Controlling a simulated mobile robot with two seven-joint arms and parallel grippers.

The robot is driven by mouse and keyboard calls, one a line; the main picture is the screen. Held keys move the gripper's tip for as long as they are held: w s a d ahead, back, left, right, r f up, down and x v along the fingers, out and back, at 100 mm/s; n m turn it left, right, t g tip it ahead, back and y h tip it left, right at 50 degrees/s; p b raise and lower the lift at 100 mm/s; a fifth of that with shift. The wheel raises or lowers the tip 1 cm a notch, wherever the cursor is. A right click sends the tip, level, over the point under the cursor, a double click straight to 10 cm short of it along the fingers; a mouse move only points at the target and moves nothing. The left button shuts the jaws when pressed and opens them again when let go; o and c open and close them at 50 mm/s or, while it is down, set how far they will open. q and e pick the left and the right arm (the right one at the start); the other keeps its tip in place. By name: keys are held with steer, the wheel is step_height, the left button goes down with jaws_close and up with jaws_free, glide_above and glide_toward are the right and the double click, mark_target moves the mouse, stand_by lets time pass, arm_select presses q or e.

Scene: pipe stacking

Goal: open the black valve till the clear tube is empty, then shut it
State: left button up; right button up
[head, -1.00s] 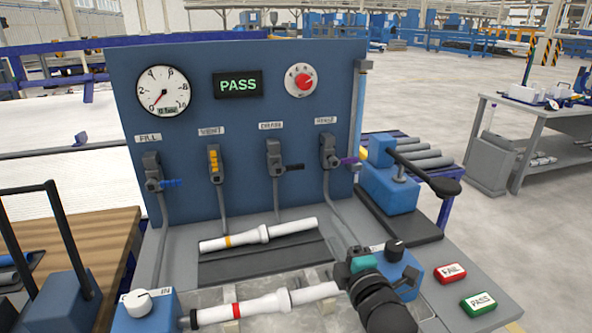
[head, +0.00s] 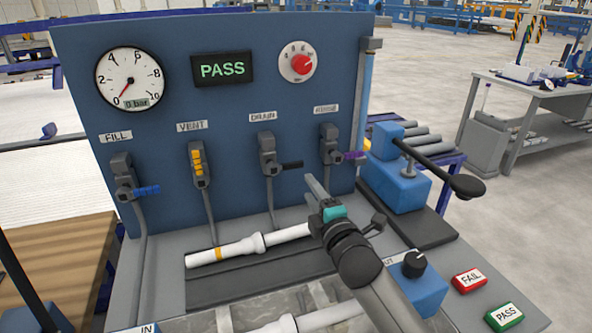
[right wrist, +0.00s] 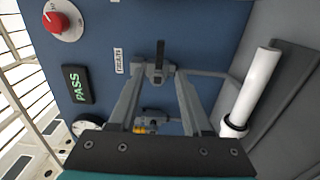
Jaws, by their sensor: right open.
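The black valve (head: 290,166), under the DRAIN label on the blue panel, has its black handle pointing right in the head view. The same black handle (right wrist: 160,55) stands up between the fingertip ends in the right wrist view. My right gripper (head: 315,186) is open and just below and right of this handle in the head view. Its fingers (right wrist: 154,75) are spread with nothing held; whether they touch the valve I cannot tell. The clear tube (head: 366,95) stands upright at the panel's right edge and looks pale blue. My left gripper is out of view.
Blue FILL (head: 146,191), yellow VENT (head: 197,163) and purple handles (head: 352,155) flank the black one. The gauge (head: 130,79) reads 0 bar and the display (head: 222,69) reads PASS. A white pipe (head: 225,252) lies below.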

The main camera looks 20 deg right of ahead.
mark_target(295, 166)
steer(key=w+b, duration=0.2)
steer(key=w, duration=0.6)
steer(key=shift+w+a, duration=0.15)
steer(key=shift+w, duration=1.1)
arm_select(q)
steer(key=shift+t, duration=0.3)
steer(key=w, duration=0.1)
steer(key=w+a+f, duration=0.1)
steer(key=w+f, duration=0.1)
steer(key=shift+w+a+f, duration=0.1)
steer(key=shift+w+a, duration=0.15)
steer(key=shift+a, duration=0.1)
arm_select(e)
jaws_close()
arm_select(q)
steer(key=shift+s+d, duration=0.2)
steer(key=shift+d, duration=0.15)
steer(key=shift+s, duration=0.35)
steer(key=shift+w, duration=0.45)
